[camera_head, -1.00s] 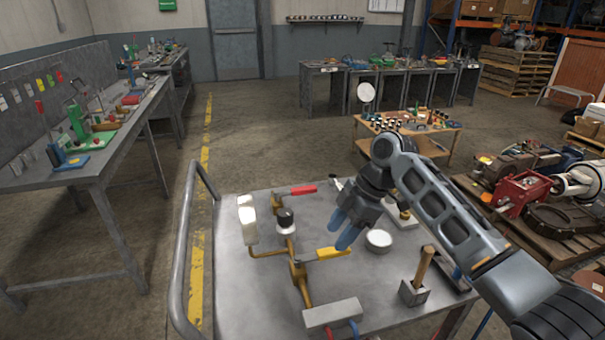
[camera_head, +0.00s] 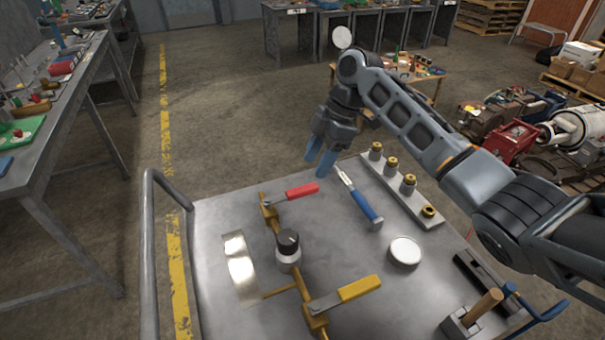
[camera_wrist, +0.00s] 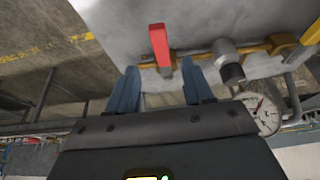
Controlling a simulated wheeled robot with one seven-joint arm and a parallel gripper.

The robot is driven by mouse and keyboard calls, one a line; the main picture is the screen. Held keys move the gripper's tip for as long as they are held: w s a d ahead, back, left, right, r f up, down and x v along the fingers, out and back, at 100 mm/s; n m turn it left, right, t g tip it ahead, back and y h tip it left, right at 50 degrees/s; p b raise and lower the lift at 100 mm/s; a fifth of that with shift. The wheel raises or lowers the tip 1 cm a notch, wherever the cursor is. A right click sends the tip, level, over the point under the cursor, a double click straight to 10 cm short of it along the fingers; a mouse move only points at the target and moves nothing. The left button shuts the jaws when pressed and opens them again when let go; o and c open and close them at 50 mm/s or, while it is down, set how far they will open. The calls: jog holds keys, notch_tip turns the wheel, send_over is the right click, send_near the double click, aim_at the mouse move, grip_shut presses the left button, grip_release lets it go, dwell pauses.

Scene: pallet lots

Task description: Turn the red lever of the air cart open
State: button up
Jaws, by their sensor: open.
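The air cart (camera_head: 215,215) is a grey metal-topped cart with a brass pipe on it. The red lever (camera_head: 302,190) sits at the far end of the pipe and points right, across the pipe's line. My gripper (camera_head: 321,164) is open and empty, above and just beyond the red lever's tip, near the cart's far edge. In the wrist view the red lever (camera_wrist: 159,42) lies ahead of the gap between my open fingertips (camera_wrist: 163,78), apart from them. A yellow lever (camera_head: 358,288) is on the nearer part of the pipe.
A black-topped regulator (camera_head: 288,247) stands between the levers. A blue-handled tool (camera_head: 361,205), a round white lid (camera_head: 404,251) and a strip of brass fittings (camera_head: 401,185) lie to the right. A rail (camera_head: 148,240) runs along the left. A gauge (camera_wrist: 262,115) shows in the wrist view.

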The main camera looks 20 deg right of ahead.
aim_at(305, 188)
jog(key=shift+p+x, duration=0.45)
jog(key=shift+x, duration=3)
jog(key=shift+s, duration=0.1)
grip_shut()
